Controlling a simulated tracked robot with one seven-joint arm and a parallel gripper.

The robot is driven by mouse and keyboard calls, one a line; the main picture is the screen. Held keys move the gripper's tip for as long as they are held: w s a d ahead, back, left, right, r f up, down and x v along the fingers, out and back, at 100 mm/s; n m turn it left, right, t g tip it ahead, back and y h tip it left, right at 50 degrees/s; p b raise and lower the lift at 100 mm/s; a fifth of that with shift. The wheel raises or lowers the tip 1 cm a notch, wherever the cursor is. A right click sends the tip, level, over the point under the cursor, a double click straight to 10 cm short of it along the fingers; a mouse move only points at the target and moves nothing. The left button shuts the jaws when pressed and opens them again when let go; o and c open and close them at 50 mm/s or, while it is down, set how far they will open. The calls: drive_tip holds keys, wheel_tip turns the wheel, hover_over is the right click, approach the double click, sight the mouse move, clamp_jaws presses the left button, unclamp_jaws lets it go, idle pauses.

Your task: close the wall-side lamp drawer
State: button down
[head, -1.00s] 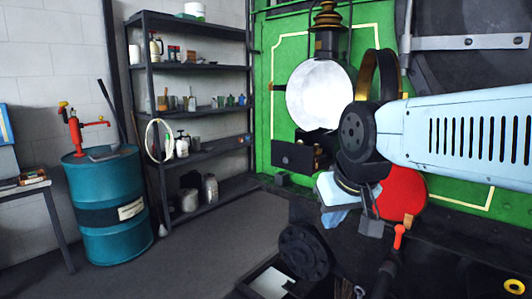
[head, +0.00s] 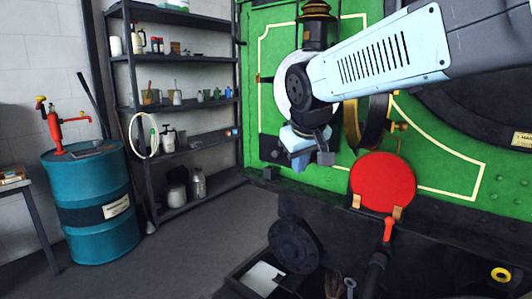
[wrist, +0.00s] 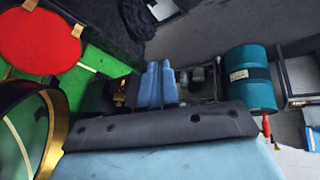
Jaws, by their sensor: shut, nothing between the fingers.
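The lamp with the white disc (head: 286,92) stands against the green locomotive front, partly hidden by my arm. Under it a dark box-like drawer front (head: 269,148) shows just left of my gripper; how far it stands out I cannot tell. My gripper (head: 302,164) is shut and empty, beside and slightly in front of that drawer front. In the wrist view the two blue fingers (wrist: 158,84) lie side by side, with a dark part bearing brass bits (wrist: 120,92) to their left. Contact cannot be judged.
A red disc (head: 383,181) and a brass-rimmed ring (head: 352,125) stand right of my gripper. Dark shelving (head: 187,146) with jars and a teal drum (head: 92,228) are at left. An open box with a white sheet (head: 264,278) is low in front. The floor (head: 190,245) between is clear.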

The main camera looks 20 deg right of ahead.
sight(271, 152)
drive_tip(key=w+a+r+n+t+h, duration=0.1)
drive_tip(key=w+a, duration=0.1)
drive_tip(key=w, duration=0.6)
drive_tip(key=w+a+r+n, duration=0.1)
drive_tip(key=w+a+n, duration=0.1)
drive_tip(key=w, duration=0.6)
drive_tip(key=shift+w+d+f, duration=0.8)
drive_tip(key=shift+w+f, duration=0.45)
drive_tip(key=shift+w, duration=0.3)
drive_tip(key=shift+w+d+f, duration=0.75)
drive_tip(key=shift+w+f, duration=0.55)
drive_tip(key=shift+w, duration=0.2)
drive_tip(key=shift+w+d+f, duration=0.8)
drive_tip(key=shift+w+f, duration=0.45)
drive_tip(key=shift+w, duration=0.3)
